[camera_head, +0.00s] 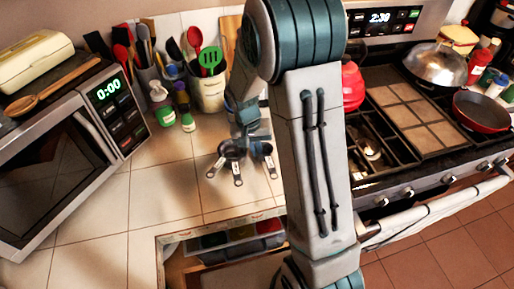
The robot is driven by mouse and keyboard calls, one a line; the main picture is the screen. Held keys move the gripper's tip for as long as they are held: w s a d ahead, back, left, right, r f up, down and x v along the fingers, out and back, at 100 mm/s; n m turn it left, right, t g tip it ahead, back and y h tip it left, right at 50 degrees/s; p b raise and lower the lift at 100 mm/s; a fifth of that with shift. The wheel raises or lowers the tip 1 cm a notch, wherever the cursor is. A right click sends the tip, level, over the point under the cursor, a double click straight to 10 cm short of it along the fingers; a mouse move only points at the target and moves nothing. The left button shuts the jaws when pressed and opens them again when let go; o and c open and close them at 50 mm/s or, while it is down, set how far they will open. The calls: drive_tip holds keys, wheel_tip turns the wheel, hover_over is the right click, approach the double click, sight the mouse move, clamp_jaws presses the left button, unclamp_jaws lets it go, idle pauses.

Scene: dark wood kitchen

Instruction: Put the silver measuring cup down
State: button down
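A cluster of dark and silver measuring cups (232,151) shows above the tiled counter, left of my arm, with pale handles pointing down toward the front. My gripper (254,137) reaches down right beside the cups and partly overlaps them. The fingertips are small and partly hidden by my arm. I cannot tell whether they are shut on a cup, or whether the cups touch the counter.
Bare tiled counter (165,195) lies left and in front of the cups. A microwave (60,165) stands at the left. Utensil crocks (208,92) and small bottles (162,105) stand behind. An open drawer (225,250) is below, and the stove (400,140) is at the right.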

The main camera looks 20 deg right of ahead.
drive_tip(key=shift+f, duration=0.3)
drive_tip(key=shift+f, duration=0.2)
drive_tip(key=c, duration=1.9)
unclamp_jaws()
drive_tip(key=shift+r, duration=0.2)
